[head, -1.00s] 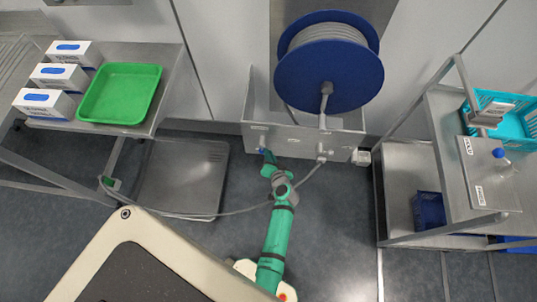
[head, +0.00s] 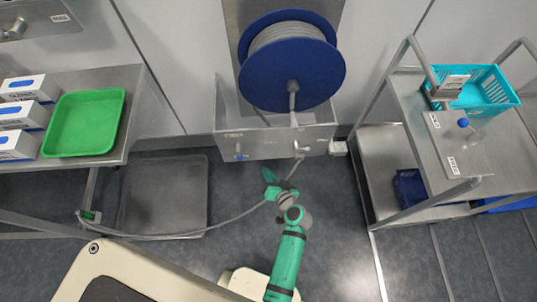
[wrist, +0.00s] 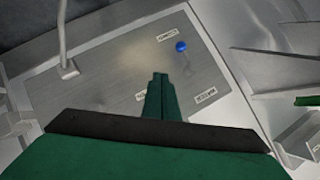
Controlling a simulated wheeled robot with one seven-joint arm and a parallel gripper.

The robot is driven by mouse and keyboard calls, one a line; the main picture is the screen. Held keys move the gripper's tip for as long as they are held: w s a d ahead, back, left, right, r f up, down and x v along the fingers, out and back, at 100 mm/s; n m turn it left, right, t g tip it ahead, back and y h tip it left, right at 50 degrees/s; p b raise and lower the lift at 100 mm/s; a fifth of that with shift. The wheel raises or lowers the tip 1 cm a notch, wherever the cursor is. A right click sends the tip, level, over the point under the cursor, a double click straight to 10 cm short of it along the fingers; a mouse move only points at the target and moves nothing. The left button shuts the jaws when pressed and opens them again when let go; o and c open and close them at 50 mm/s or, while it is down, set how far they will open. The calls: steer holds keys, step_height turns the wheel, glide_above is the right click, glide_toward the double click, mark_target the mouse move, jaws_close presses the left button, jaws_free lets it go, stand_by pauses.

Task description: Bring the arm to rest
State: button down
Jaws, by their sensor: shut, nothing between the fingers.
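My green arm reaches up from the bottom middle of the head view. My gripper (head: 269,175) is at its far end, in front of the steel box below the cable reel. In the wrist view my gripper (wrist: 160,78) has its green fingers together with nothing between them. Beyond the fingertips is a steel panel (wrist: 100,80) with small labels and a blue knob (wrist: 181,46). The fingers appear apart from the panel in the head view.
The blue cable reel (head: 262,88) hangs above the steel box (head: 230,147). A grey cable (head: 215,226) runs past my gripper to the left. A green tray (head: 120,125) lies on the left table. A steel trolley (head: 400,110) with a turquoise basket (head: 490,88) stands right. Floor is open around my arm.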

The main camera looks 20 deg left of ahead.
steer(key=shift+s+d, duration=0.1)
steer(key=s+d+r+m+t+h, duration=0.1)
steer(key=s+d+r+t+h, duration=0.15)
steer(key=s+d, duration=0.45)
steer(key=s+d+r+m+t+h, duration=0.1)
steer(key=s+d+h, duration=0.3)
steer(key=s+d, duration=0.25)
steer(key=s+r+t+h, duration=0.1)
steer(key=s+r, duration=0.3)
steer(key=r, duration=0.3)
steer(key=s+r+t, duration=0.1)
steer(key=s+r, duration=0.2)
steer(key=r, duration=0.4)
steer(key=s+d+r+t+h, duration=0.1)
steer(key=s+r, duration=0.3)
steer(key=r, duration=0.3)
steer(key=shift+s+r+n+t+h, duration=0.3)
steer(key=shift+t+h, duration=0.05)
steer(key=shift+w, duration=0.1)
